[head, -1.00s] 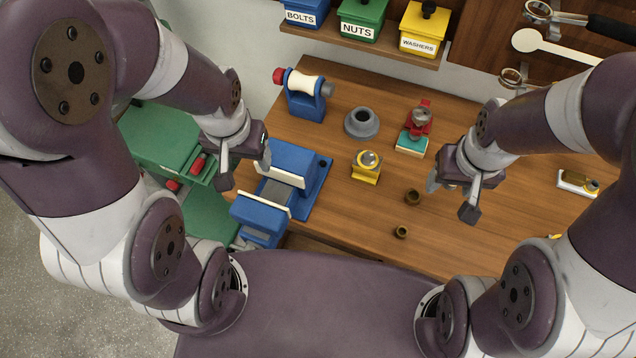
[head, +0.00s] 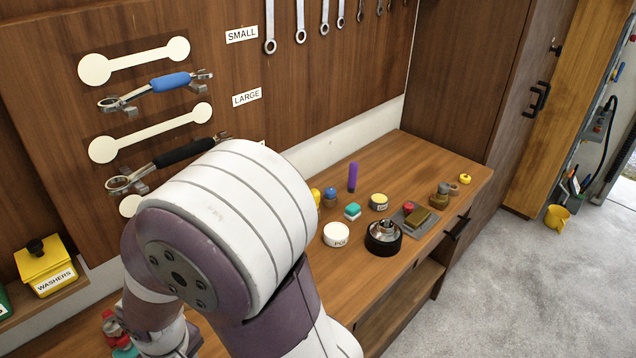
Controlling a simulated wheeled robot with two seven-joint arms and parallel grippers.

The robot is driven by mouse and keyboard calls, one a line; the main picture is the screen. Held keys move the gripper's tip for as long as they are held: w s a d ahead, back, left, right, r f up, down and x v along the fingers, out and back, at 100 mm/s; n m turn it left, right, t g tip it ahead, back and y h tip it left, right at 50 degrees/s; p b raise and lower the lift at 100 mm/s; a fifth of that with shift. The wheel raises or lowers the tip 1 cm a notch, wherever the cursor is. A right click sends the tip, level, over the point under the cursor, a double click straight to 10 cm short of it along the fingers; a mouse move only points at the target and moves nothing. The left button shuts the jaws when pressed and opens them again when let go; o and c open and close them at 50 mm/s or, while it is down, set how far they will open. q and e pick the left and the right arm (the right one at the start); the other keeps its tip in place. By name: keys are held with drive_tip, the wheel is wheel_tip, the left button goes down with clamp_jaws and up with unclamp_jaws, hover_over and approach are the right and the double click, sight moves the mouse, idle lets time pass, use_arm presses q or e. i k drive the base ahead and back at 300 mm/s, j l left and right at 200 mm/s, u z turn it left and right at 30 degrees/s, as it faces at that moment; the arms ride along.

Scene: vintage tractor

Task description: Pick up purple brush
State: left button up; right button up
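A purple upright stick-like object (head: 352,177), which looks like the purple brush, stands near the back of the wooden bench in the head view. It is close to the wall, behind the small containers. Its lower end is at the bench top; I cannot make out bristles. My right arm fills the lower middle of the view, left of the brush, and its gripper is below the picture's edge. My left gripper is out of view.
A grey tray (head: 416,221) lies right. Wrenches (head: 300,20) hang above.

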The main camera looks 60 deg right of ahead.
sight(352, 166)
drive_tip(key=k+l+z, duration=0.1)
drive_tip(key=z, duration=0.3)
drive_tip(key=l+z, duration=0.25)
drive_tip(key=z, duration=0.15)
drive_tip(key=k+l+z, duration=0.1)
drive_tip(key=l+z, duration=0.15)
drive_tip(key=z, duration=0.15)
drive_tip(key=l+z, duration=0.2)
drive_tip(key=z, duration=0.6)
drive_tip(key=i+l, duration=0.95)
drive_tip(key=l, duration=0.15)
drive_tip(key=i+l+u, duration=0.1)
drive_tip(key=i+l, duration=0.8)
drive_tip(key=l, duration=0.25)
